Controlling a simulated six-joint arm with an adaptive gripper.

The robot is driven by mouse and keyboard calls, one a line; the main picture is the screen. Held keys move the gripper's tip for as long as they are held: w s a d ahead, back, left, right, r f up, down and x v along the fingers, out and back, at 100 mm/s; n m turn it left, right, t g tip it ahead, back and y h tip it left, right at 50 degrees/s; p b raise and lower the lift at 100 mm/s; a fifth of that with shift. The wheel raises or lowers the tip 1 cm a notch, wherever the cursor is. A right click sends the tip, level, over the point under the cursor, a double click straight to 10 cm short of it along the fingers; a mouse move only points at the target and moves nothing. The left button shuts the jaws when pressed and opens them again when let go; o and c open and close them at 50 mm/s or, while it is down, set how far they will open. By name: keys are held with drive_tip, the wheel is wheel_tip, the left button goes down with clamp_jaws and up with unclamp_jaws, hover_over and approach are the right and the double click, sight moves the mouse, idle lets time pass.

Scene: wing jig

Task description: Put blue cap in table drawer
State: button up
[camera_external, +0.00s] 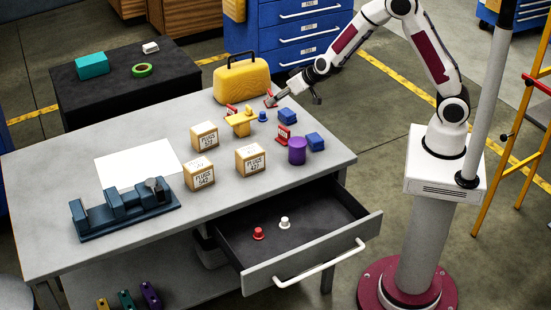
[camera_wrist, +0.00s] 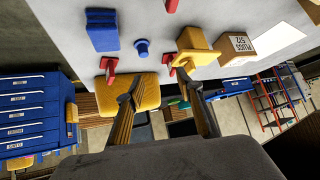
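The blue cap (camera_external: 262,116) stands on the table near its back right part. It also shows in the wrist view (camera_wrist: 142,47), ahead of the fingers and apart from them. My gripper (camera_external: 274,100) is above the back of the table, close behind the blue cap. In the wrist view my gripper (camera_wrist: 160,77) has its two fingers spread with nothing between them. The table drawer (camera_external: 237,232) is pulled open at the front right, with a white handle. A red cap (camera_external: 258,233) and a white cap (camera_external: 284,222) lie inside it.
A yellow stand (camera_external: 240,121), red pieces (camera_external: 283,133), blue blocks (camera_external: 287,116) and a purple cylinder (camera_external: 297,151) surround the blue cap. A yellow case (camera_external: 242,82) stands behind. Several plug boxes (camera_external: 250,158) and a blue jig (camera_external: 125,210) stand further left.

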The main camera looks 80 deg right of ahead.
drive_tip(key=h, duration=0.2)
approach(262, 112)
drive_tip(key=shift+w+d+f+m, duration=0.3)
drive_tip(key=shift+w+d+f, duration=0.3)
drive_tip(key=shift+f, duration=0.1)
drive_tip(key=shift+w+f, duration=0.1)
drive_tip(key=shift+x, duration=1.2)
drive_tip(key=shift+a+f, duration=0.1)
drive_tip(key=shift+x, duration=2.5)
drive_tip(key=shift+w+a, duration=0.1)
drive_tip(key=shift+a, duration=0.05)
drive_tip(key=c, duration=1)
